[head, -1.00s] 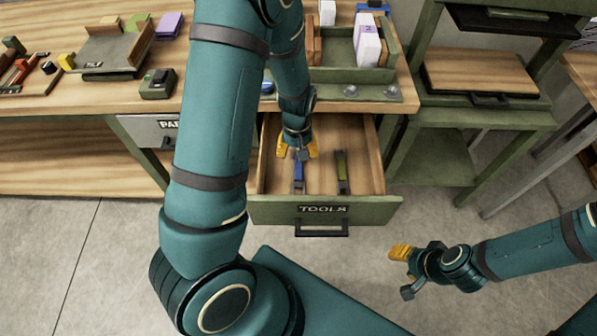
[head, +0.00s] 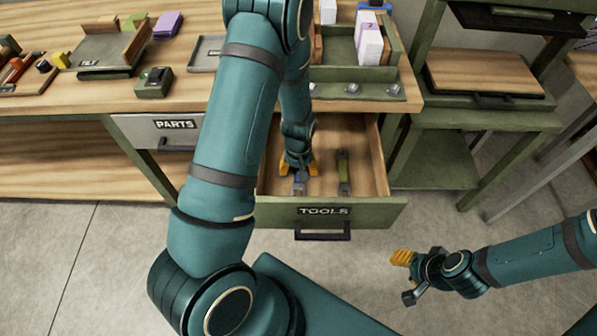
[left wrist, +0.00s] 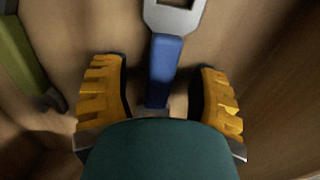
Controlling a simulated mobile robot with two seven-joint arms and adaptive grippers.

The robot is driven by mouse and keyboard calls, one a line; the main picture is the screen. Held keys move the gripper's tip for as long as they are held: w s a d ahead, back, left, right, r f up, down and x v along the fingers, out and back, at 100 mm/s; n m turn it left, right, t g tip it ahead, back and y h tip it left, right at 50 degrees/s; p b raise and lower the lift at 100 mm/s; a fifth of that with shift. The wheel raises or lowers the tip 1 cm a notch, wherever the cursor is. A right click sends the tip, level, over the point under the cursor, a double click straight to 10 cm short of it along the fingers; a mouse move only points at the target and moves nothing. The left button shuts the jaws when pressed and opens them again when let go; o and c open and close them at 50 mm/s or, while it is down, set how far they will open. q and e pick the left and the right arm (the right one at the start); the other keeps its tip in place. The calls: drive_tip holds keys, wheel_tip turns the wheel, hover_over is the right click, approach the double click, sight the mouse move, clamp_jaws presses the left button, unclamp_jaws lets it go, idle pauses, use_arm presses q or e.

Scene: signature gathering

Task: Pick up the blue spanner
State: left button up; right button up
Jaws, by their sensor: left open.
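The blue spanner (left wrist: 166,68) lies on the floor of the open tools drawer (head: 330,216). In the left wrist view its blue handle runs between the two yellow fingers, with its grey open end beyond them. My left gripper (left wrist: 162,95) is open, one finger on each side of the handle, with gaps showing. In the head view my left gripper (head: 299,170) is down inside the drawer and hides most of the spanner. My right gripper (head: 403,275) is at the right, in front of the drawer, away from the spanner; its fingers' opening is unclear.
A green-handled spanner (head: 343,172) lies to the right in the same drawer. The drawer walls stand close around my left gripper. A closed parts drawer (head: 165,126) is at the left. The bench top (head: 210,95) above carries trays, boxes and several small parts.

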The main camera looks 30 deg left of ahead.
use_arm(q)
drive_tip(key=shift+c, duration=0.2)
clamp_jaws()
